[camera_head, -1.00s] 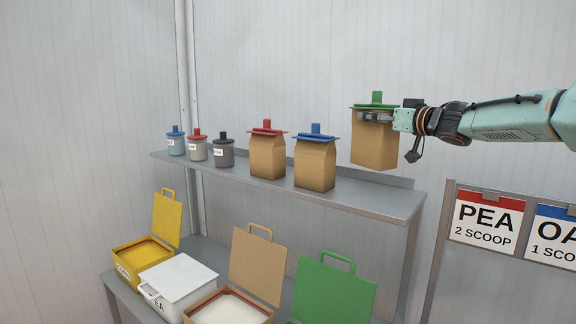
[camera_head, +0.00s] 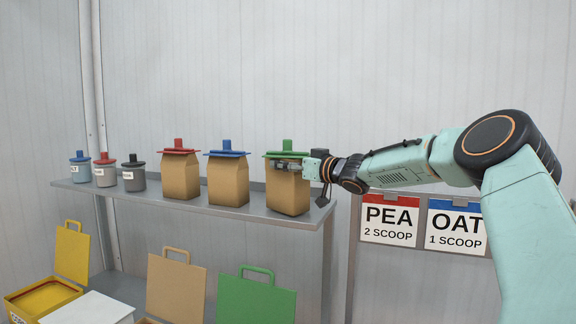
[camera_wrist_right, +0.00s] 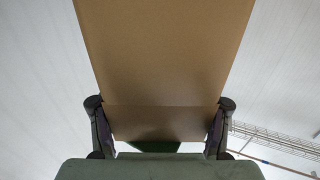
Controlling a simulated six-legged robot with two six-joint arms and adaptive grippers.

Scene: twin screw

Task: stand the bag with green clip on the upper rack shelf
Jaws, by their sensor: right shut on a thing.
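The brown bag with green clip (camera_head: 288,192) is upright at the right end of the upper rack shelf (camera_head: 110,190). Its base appears at shelf level; I cannot tell whether it is fully touching. My right gripper (camera_head: 290,164) is shut on the bag just below the green clip, reaching from the right. In the right wrist view the brown bag (camera_wrist_right: 165,60) fills the space between both fingers (camera_wrist_right: 160,128), with a bit of green clip (camera_wrist_right: 155,146) below it. My left gripper is not in view.
To the left on the shelf stand a bag with blue clip (camera_head: 228,182), a bag with red clip (camera_head: 180,176) and several small lidded jars (camera_head: 133,178). Open bins with yellow, tan and green lids (camera_head: 255,298) sit below. PEA and OAT signs (camera_head: 390,220) hang at right.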

